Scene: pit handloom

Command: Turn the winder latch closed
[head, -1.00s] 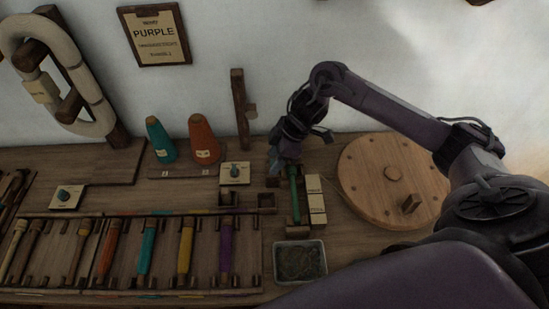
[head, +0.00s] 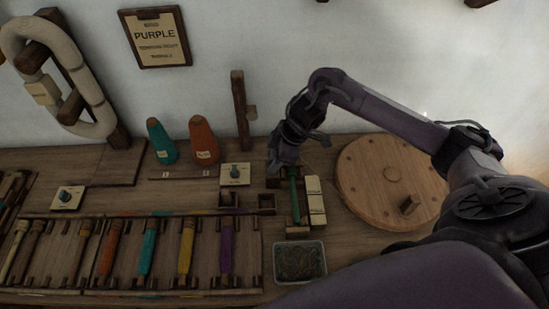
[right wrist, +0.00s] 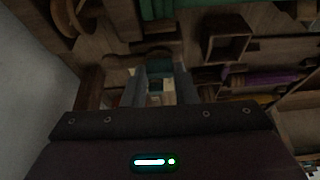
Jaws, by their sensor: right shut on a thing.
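The winder (head: 305,229) is a small dark wooden stand at the centre right of the bench in the head view, with a green spool (head: 294,190) lying along it. My right gripper (head: 274,167) points down at its far left end. In the right wrist view my two grey fingers (right wrist: 162,88) are close together with a small pale piece (right wrist: 168,91) between them. The gripper is shut on what seems to be the winder latch, which the fingers mostly hide; its angle cannot be told. My left gripper is out of view.
A pale block (head: 315,196) stands right of the spool, beside a round wooden disc with a peg (head: 362,202). A knob on a white plate (head: 235,181) and a small open box (head: 266,204) are to the left. A grey tray (head: 318,277) lies in front.

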